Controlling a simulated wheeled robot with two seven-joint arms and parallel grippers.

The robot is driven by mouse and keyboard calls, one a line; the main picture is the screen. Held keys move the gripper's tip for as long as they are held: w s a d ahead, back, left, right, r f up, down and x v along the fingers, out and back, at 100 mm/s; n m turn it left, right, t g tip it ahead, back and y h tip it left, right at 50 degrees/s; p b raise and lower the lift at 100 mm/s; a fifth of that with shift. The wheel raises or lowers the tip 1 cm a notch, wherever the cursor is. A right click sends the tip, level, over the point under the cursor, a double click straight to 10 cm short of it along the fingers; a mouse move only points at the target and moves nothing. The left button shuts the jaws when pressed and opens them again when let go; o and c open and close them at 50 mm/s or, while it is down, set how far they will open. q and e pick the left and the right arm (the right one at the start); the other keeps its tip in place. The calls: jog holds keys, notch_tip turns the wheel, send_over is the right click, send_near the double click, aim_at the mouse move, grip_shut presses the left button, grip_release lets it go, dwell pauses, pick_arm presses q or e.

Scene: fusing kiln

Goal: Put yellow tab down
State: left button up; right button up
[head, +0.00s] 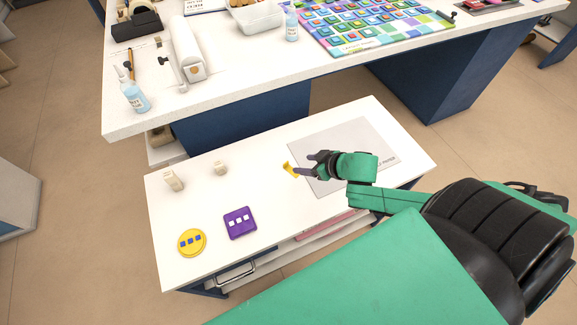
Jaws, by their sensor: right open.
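A small yellow tab (289,168) shows at the left edge of the grey paper sheet (330,135) on the low white cart top. My right gripper (305,164) is open, its fingers pointing left, with the tab just off its fingertips. I cannot tell whether the tab still touches a finger or lies flat. The wrist and arm cover part of the paper. My left gripper is not in view.
On the cart top (260,185) are a yellow disc (192,242), a purple square (240,223) and two small cream pieces (174,179) (220,168). Behind stands a white workbench (235,85) with bottles, a container and a colourful tile panel (365,22). The cart's middle is clear.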

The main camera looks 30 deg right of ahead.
aim_at(286, 163)
jog(key=x, duration=0.5)
jog(key=shift+w, duration=0.2)
jog(key=x, duration=0.5)
jog(key=shift+s+a+b, duration=0.1)
jog(key=shift+a+b, duration=0.1)
jog(key=shift+b, duration=0.15)
jog(key=shift+s, duration=0.1)
grip_shut()
